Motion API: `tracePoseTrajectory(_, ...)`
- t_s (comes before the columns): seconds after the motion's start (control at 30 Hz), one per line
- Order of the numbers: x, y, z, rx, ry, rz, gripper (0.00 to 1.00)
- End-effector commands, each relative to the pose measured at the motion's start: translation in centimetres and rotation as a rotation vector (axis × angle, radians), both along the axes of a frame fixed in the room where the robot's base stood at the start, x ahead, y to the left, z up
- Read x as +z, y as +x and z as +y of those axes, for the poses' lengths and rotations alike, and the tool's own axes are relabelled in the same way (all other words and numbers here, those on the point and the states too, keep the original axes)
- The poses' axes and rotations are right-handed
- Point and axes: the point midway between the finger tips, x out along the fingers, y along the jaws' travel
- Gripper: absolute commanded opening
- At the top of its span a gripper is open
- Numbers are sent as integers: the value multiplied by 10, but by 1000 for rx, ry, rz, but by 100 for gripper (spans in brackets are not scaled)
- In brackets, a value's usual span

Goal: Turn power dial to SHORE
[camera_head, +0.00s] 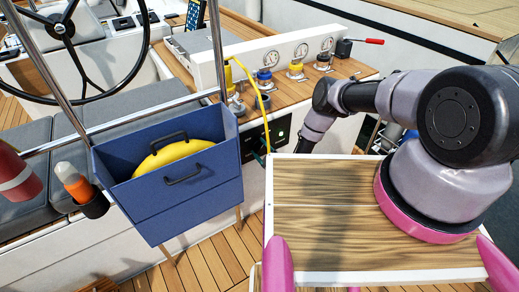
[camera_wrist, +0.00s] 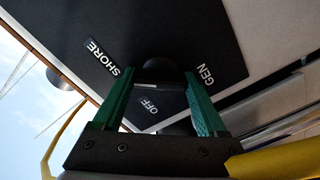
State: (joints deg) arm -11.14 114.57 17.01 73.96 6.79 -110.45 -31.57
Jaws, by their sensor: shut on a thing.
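In the wrist view a black power panel (camera_wrist: 210,35) carries the white labels SHORE (camera_wrist: 102,57) at the left, OFF (camera_wrist: 149,106) in the middle and GEN (camera_wrist: 205,75) at the right. The dark round power dial (camera_wrist: 164,69) lies between SHORE and GEN. The green fingers of my gripper (camera_wrist: 162,80) stand on its two sides, shut on it. The dial's pointer is too dark to read, so I cannot tell its setting. In the head view my wrist is low beside the cockpit wall, and the dial is not clearly visible.
A wooden tabletop (camera_head: 325,215) stands close in front, under my arm. A blue bin (camera_head: 190,205) with a yellow coil (camera_head: 175,155) hangs at its left. A yellow cable (camera_head: 262,100) hangs near the panel.

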Motion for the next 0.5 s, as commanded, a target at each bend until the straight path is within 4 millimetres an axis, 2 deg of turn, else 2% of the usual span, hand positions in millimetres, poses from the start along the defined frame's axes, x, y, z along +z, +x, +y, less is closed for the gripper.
tracePoseTrajectory(0.5, -2, -2, 0, 0, 75, 55, 19)
